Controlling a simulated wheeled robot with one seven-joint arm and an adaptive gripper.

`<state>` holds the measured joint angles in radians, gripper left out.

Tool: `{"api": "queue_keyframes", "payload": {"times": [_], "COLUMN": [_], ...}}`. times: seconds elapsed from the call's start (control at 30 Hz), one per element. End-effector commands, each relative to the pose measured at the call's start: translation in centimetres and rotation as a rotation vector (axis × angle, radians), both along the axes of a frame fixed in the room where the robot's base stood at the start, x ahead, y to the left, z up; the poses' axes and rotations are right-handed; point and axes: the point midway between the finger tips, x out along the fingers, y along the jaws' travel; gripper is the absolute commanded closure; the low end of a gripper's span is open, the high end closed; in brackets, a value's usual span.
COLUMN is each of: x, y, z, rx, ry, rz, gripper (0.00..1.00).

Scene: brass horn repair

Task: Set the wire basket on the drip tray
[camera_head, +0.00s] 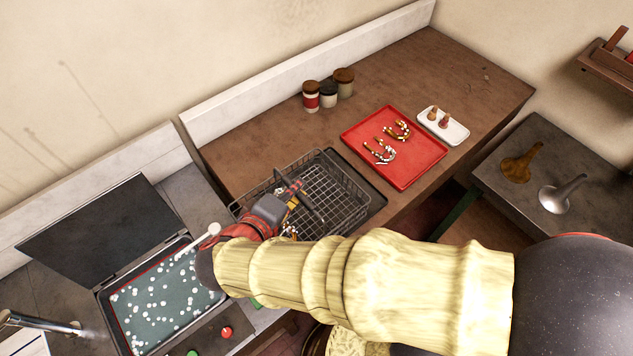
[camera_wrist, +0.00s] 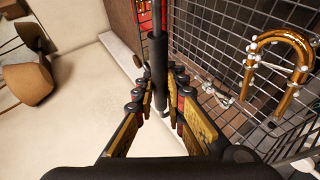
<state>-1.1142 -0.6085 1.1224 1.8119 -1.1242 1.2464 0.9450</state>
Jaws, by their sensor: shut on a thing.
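The wire basket (camera_head: 330,205) is dark mesh with a bar handle and hangs or stands over the dark drip tray (camera_head: 377,201). The tray's right end shows past the basket; the rest is hidden under it. I cannot tell whether they touch. My gripper (camera_head: 294,190) is shut on the basket's handle. In the wrist view the black handle bar (camera_wrist: 158,60) runs between the fingers (camera_wrist: 160,105). A brass U-shaped tube (camera_wrist: 285,65) with white spots lies in the basket. My arm hides the basket's near left side.
A red tray (camera_head: 433,175) with two brass U-tubes lies right of the drip tray, beside a white dish (camera_head: 457,134). Several jars (camera_head: 329,93) stand behind. An open-lidded bath (camera_head: 128,310) with speckled liquid is at left. The bench's far right is clear.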

Motion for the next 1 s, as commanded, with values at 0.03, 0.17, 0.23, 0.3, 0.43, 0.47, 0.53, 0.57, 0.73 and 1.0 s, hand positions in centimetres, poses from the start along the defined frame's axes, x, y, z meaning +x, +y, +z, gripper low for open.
{"api": "queue_keyframes", "payload": {"times": [0.03, 0.17, 0.23, 0.3, 0.43, 0.47, 0.53, 0.57, 0.73, 1.0], "x": [0.8, 2.9, 4.1, 5.3, 7.4, 7.8, 8.6, 9.0, 10.2, 11.4], "y": [-0.6, -1.6, -2.2, -2.8, -3.9, -4.1, -4.5, -4.6, -5.2, -5.8], "z": [-0.2, -1.2, -1.9, -2.5, -4.0, -4.5, -5.7, -6.1, -7.9, -9.7], "rx": [-0.002, -0.001, -0.001, -0.001, -0.004, -0.003, -0.003, -0.003, -0.001, -0.003], "ry": [-0.001, -0.001, -0.001, 0.000, 0.000, 0.001, 0.002, 0.001, 0.000, 0.001], "rz": [-0.005, -0.006, -0.007, -0.006, -0.004, -0.005, -0.004, -0.003, -0.001, -0.001], "gripper": [1.00, 1.00, 1.00, 1.00, 1.00, 1.00, 1.00, 1.00, 1.00, 1.00]}}
